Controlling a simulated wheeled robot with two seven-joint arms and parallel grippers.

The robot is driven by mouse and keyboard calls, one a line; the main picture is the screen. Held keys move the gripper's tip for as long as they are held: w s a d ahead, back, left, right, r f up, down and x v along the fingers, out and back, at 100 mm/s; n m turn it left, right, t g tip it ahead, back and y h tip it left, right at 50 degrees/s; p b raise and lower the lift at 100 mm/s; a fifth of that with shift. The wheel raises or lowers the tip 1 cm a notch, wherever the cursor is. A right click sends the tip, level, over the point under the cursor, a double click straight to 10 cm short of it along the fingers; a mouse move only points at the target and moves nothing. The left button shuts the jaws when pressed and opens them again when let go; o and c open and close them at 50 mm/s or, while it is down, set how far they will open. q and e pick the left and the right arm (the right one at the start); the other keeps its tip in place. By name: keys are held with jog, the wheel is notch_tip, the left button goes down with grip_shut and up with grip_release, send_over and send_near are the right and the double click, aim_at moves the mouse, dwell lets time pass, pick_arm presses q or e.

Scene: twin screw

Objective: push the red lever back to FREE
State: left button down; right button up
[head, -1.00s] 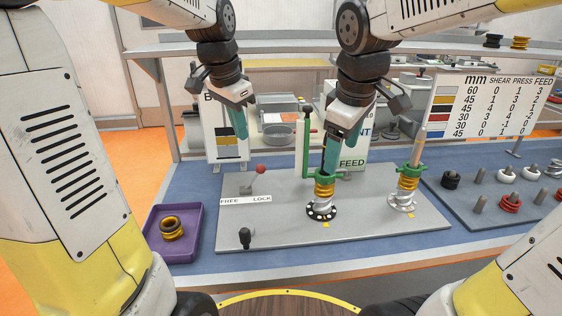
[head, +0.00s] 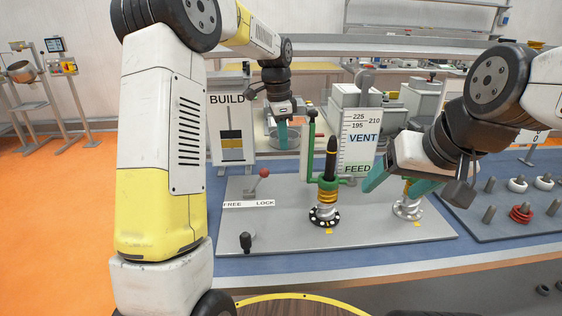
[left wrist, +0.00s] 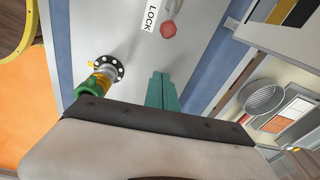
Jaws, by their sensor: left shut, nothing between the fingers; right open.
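The red lever's ball knob (head: 264,172) stands on a thin stem on the grey panel (head: 285,230), above the LOCK end of the FREE/LOCK label (head: 248,204). The knob also shows in the left wrist view (left wrist: 168,29) beside the word LOCK. My left gripper (head: 283,135) is shut and empty, up behind and right of the knob, apart from it. Its teal fingers (left wrist: 162,104) show together in the left wrist view. My right gripper (head: 398,184) is open, by the right screw column (head: 408,208), partly covering it.
A screw column (head: 325,200) with a green collar and a black rod (head: 331,160) stands right of the lever. A black knob (head: 246,241) is at the panel's front left. BUILD (head: 231,125) and VENT/FEED (head: 358,140) signs stand behind.

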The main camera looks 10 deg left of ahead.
aim_at(257, 182)
pick_arm(q)
jog(key=f, duration=0.9)
jog(key=shift+w+d+f, duration=0.2)
jog(key=shift+d+f, duration=0.2)
jog(key=a, duration=0.2)
jog(key=s+a, duration=0.1)
jog(key=shift+a+r, duration=0.35)
jog(key=shift+r, duration=0.05)
